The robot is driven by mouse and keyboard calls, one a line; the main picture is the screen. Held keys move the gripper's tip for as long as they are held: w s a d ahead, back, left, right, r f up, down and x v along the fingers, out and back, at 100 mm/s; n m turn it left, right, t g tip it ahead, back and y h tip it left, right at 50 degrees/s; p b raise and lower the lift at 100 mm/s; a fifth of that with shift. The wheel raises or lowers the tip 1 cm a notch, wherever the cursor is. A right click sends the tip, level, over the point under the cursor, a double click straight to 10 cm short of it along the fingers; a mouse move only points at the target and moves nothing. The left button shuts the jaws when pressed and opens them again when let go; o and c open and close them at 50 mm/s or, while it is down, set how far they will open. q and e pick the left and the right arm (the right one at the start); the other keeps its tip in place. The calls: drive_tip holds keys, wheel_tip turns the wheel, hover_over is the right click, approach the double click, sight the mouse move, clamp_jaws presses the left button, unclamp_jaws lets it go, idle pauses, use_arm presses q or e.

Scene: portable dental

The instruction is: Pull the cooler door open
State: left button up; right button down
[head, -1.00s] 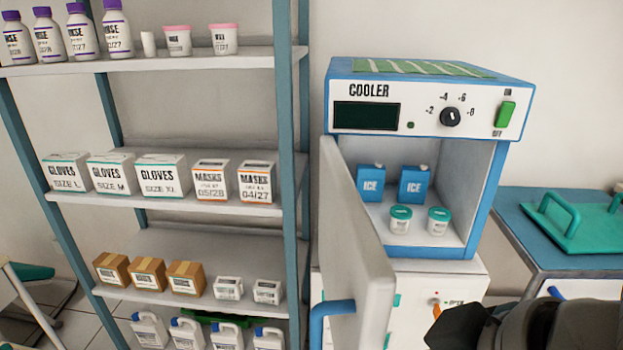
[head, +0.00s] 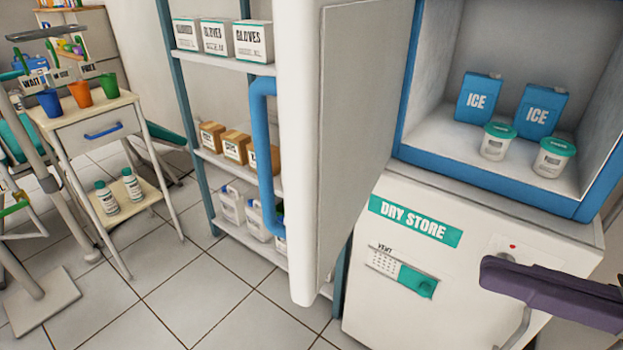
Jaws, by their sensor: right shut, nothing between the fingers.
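The cooler (head: 440,163) shows at the upper right as an open blue-rimmed box; its top is out of frame. Its white door (head: 352,120) stands wide open, swung out to the left. The door's blue handle (head: 264,155) is on the outer face, with nothing on it. My left gripper is not in view.
The cooler stands on a white dry store cabinet (head: 385,305). Two ice packs (head: 541,110) and two tubs (head: 554,158) sit inside. The purple bar (head: 560,295) crosses the cabinet's right front. A shelf (head: 240,62) stands behind the door; a cart (head: 95,118) is at left. Tiled floor between is clear.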

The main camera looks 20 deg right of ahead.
sight(317, 216)
drive_tip(key=x, duration=1.4)
drive_tip(key=shift+a+r+b, duration=0.1)
drive_tip(key=shift+b, duration=0.25)
